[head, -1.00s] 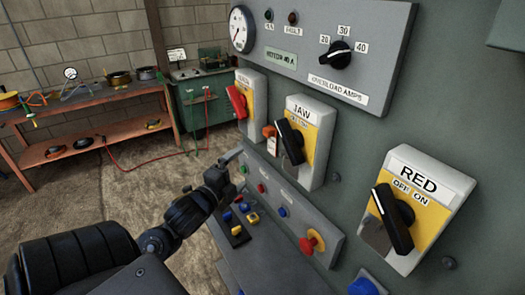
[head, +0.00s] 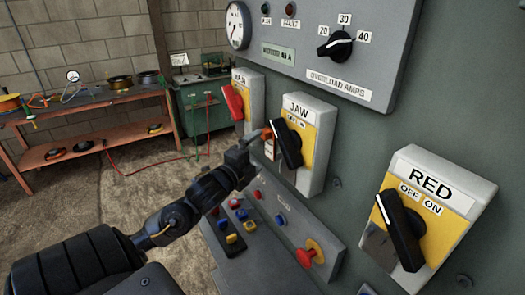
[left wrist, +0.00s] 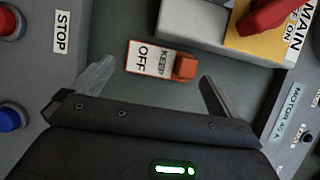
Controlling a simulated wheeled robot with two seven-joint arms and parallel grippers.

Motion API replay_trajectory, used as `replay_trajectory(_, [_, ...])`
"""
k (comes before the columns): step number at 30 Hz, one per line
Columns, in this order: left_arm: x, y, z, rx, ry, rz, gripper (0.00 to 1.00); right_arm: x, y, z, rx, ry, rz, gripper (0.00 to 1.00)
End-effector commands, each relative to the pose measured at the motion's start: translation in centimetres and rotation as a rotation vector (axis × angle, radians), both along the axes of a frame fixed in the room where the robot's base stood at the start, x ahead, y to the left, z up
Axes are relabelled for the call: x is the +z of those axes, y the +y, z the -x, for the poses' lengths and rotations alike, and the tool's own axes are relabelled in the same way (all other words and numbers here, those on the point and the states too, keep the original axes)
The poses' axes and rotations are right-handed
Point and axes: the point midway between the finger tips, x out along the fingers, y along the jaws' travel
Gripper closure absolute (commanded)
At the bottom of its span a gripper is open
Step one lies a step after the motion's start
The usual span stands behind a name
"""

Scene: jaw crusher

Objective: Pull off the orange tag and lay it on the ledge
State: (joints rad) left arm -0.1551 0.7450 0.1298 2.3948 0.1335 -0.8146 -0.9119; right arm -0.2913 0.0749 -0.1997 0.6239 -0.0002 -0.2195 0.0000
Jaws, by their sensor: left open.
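The orange tag (head: 269,147) hangs on the grey panel just left of the JAW switch, partly hidden by my left gripper in the head view. In the left wrist view the tag (left wrist: 150,58) has a white face reading KEEP OFF and a raised orange block at one end. My left gripper (head: 258,138) is open and in front of the tag. Its fingertips (left wrist: 158,80) stand on either side of the tag's width, apart from it. The grey ledge (head: 275,268) runs below the sloping button strip. My right gripper is not in view.
The black-handled JAW switch (head: 288,143) is close on the right of the tag, and a red-handled switch (head: 233,102) is on its left. Small coloured pieces (head: 230,238) sit on the left of the ledge. A red mushroom button (head: 306,257) sticks out of the strip.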

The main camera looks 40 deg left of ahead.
Motion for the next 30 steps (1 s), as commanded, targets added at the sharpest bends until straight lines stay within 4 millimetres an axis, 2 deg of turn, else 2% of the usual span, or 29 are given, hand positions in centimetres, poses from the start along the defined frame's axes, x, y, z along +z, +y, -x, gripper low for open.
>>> replay_trajectory(3, [0.4,0.3,-1.9,0.000,-0.001,0.001,0.00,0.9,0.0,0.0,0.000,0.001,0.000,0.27])
replay_trajectory(9, [0.2,0.6,-3.7,0.000,-0.001,0.001,0.00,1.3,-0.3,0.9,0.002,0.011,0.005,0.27])
replay_trajectory(20, [0.0,0.6,-4.1,-0.001,0.000,0.000,0.00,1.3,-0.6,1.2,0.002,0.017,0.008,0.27])
replay_trajectory(27, [0.0,0.6,-4.1,-0.001,0.000,0.000,0.28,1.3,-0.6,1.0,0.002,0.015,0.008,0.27])
replay_trajectory(30, [0.0,0.6,-4.1,-0.001,0.001,0.000,0.28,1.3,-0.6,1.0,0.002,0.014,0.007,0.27])
